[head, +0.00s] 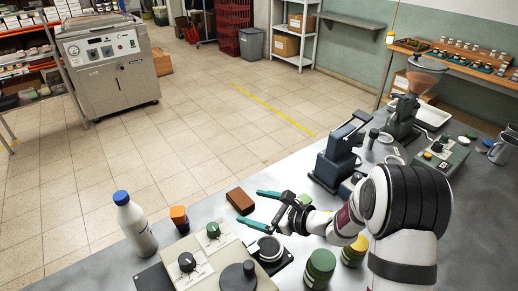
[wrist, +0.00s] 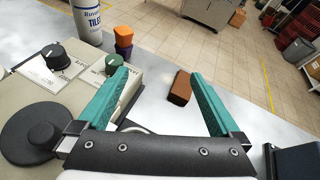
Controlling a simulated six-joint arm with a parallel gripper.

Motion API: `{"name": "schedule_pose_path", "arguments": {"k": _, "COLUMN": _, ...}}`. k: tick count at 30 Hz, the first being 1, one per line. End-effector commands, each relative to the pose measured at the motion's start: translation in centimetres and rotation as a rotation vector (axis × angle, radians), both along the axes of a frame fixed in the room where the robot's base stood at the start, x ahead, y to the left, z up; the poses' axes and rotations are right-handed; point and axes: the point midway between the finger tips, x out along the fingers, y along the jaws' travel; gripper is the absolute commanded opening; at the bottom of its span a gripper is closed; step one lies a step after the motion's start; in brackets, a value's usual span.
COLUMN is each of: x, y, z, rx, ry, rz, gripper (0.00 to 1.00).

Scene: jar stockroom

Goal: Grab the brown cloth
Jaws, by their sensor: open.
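The brown cloth (head: 240,201) shows as a small, compact brown block lying flat on the grey table near its far edge. In the wrist view the cloth (wrist: 180,88) appears beyond my gripper, between the lines of the two fingers and nearer the right one. My gripper (head: 252,207) has two teal fingers spread wide, with nothing between them. In the head view the gripper reaches in from the right and its fingertips point at the cloth, close to it but apparently not touching. The wrist view also shows the open gripper (wrist: 159,74).
A beige device with knobs (head: 208,262) stands left of my gripper. A white bottle with a blue cap (head: 134,224) and an orange-and-purple object (head: 179,217) stand further left. Green jars (head: 320,268) and a dark blue machine (head: 337,160) are to the right.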

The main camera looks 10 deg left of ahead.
Motion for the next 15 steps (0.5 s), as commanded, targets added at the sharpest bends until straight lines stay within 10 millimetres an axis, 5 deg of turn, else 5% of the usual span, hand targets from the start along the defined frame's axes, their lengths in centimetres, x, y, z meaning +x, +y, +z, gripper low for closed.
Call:
{"name": "schedule_pose_path", "arguments": {"k": 1, "x": 1.9, "y": -0.8, "z": -3.0, "rx": 0.031, "ry": 0.054, "rz": -0.104, "gripper": 1.0}}
{"name": "schedule_pose_path", "arguments": {"k": 4, "x": 4.3, "y": -2.5, "z": -6.8, "rx": 0.068, "ry": 0.115, "rz": -0.26, "gripper": 1.0}}
{"name": "schedule_pose_path", "arguments": {"k": 8, "x": 5.8, "y": -2.5, "z": -8.8, "rx": 0.08, "ry": 0.135, "rz": -0.321, "gripper": 1.0}}
{"name": "schedule_pose_path", "arguments": {"k": 15, "x": 9.6, "y": 1.9, "z": -11.1, "rx": 0.08, "ry": 0.135, "rz": -0.319, "gripper": 1.0}}
